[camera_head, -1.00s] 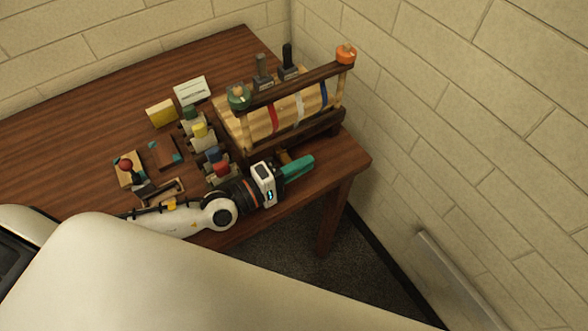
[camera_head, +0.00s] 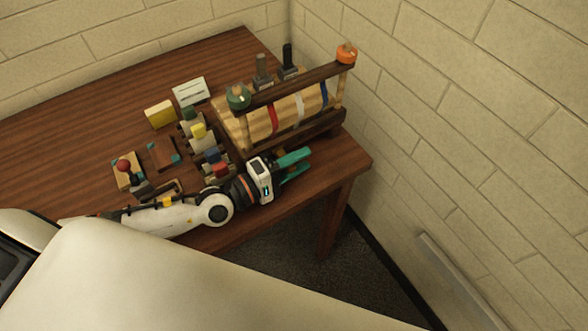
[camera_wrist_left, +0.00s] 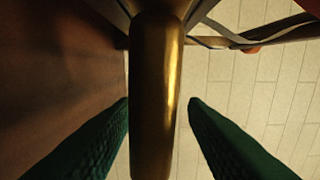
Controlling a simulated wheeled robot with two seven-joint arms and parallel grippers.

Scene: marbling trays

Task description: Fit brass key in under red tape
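A wooden roller-like frame (camera_head: 295,141) stands at the table's right end, with a pale drum crossed by red tape (camera_head: 272,119), white tape (camera_head: 299,106) and blue tape (camera_head: 323,93). My left gripper (camera_head: 296,163) is at the near side of this frame, its teal fingers apart. In the left wrist view a thick brass rod, likely the brass key (camera_wrist_left: 156,95), lies between the two green fingers, with thin gaps on both sides. I cannot make out the brass piece in the head view. My right gripper is not in view.
Small blocks (camera_head: 163,153), a red-knobbed piece (camera_head: 123,165), a yellow block (camera_head: 160,113) and a white card (camera_head: 189,91) lie further left. The table edge and a brick wall are close on the right.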

